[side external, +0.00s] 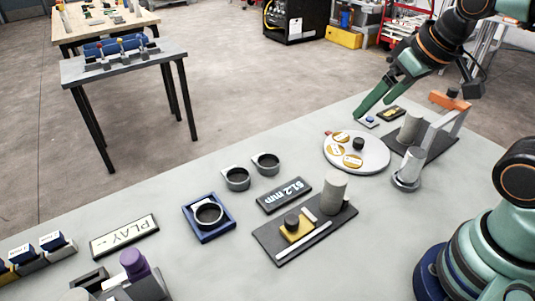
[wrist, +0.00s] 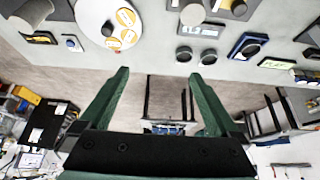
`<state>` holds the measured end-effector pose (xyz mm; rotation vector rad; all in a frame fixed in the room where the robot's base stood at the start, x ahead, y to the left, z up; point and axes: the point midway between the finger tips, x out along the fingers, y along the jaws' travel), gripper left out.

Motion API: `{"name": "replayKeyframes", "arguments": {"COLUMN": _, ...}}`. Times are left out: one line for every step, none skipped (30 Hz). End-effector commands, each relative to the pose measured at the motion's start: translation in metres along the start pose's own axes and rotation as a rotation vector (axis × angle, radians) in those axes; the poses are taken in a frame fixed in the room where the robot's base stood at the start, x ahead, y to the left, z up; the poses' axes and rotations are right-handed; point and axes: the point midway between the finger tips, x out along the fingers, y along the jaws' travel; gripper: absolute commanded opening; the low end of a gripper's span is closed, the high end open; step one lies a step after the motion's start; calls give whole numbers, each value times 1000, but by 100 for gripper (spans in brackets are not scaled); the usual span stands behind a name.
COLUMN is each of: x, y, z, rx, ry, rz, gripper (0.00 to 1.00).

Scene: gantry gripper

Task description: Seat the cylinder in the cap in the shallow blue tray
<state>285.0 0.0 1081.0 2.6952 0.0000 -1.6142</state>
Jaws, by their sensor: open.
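The shallow blue tray (side external: 229,226) lies on the grey table with a dark ring-shaped cap (side external: 209,214) in it; the cap's opening looks empty. The tray also shows in the wrist view (wrist: 235,52). A grey cylinder (side external: 334,188) stands upright on a dark plate. Another grey cylinder (side external: 411,127) stands on a dark plate by an orange bracket, and a paler one (side external: 411,163) stands in a ring-shaped base. I cannot tell which the task means. My gripper (side external: 374,107) is open and empty, above the table's far edge, away from tray and cylinders. Its spread fingers show in the wrist view (wrist: 158,74).
Two more ring caps (side external: 236,179) (side external: 265,164) stand behind the tray. A "51.2 mm" sign (side external: 285,195) lies between the tray and the round white plate (side external: 356,152). The orange bracket (side external: 449,107) rises at the right.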

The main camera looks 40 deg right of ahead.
Motion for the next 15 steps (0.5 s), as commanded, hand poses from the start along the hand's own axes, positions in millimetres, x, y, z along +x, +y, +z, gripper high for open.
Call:
{"name": "replayKeyframes", "arguments": {"x": 0, "y": 0, "z": 0, "rx": 0, "ry": 0, "rz": 0, "gripper": 97}}
{"name": "replayKeyframes", "arguments": {"x": 0, "y": 0, "z": 0, "rx": 0, "ry": 0, "rz": 0, "gripper": 97}}
{"name": "replayKeyframes", "arguments": {"x": 0, "y": 0, "z": 0, "rx": -5, "ry": -2, "rz": 0, "gripper": 97}}
{"name": "replayKeyframes", "arguments": {"x": 1, "y": -1, "z": 0, "rx": -16, "ry": -6, "rz": -1, "gripper": 97}}
{"name": "replayKeyframes", "arguments": {"x": 2, "y": -2, "z": 0, "rx": -33, "ry": -12, "rz": -3, "gripper": 97}}
{"name": "replayKeyframes", "arguments": {"x": 4, "y": -3, "z": 0, "rx": -69, "ry": -25, "rz": -6, "gripper": 97}}
{"name": "replayKeyframes", "arguments": {"x": 6, "y": -5, "z": 0, "rx": -106, "ry": -39, "rz": -10, "gripper": 97}}
{"name": "replayKeyframes", "arguments": {"x": 9, "y": -7, "z": 1, "rx": -152, "ry": -56, "rz": -15, "gripper": 97}}
{"name": "replayKeyframes", "arguments": {"x": 13, "y": -10, "z": 2, "rx": -228, "ry": -83, "rz": -24, "gripper": 97}}
{"name": "replayKeyframes", "arguments": {"x": 17, "y": -13, "z": 2, "rx": -295, "ry": -105, "rz": -33, "gripper": 97}}
{"name": "replayKeyframes", "arguments": {"x": 21, "y": -17, "z": 4, "rx": -368, "ry": -130, "rz": -45, "gripper": 97}}
{"name": "replayKeyframes", "arguments": {"x": 27, "y": -21, "z": 5, "rx": -472, "ry": -163, "rz": -63, "gripper": 97}}
{"name": "replayKeyframes", "arguments": {"x": 32, "y": -25, "z": 6, "rx": -554, "ry": -188, "rz": -80, "gripper": 97}}
{"name": "replayKeyframes", "arguments": {"x": 37, "y": -29, "z": 7, "rx": -636, "ry": -212, "rz": -97, "gripper": 97}}
{"name": "replayKeyframes", "arguments": {"x": 43, "y": -33, "z": 10, "rx": -744, "ry": -244, "rz": -124, "gripper": 97}}
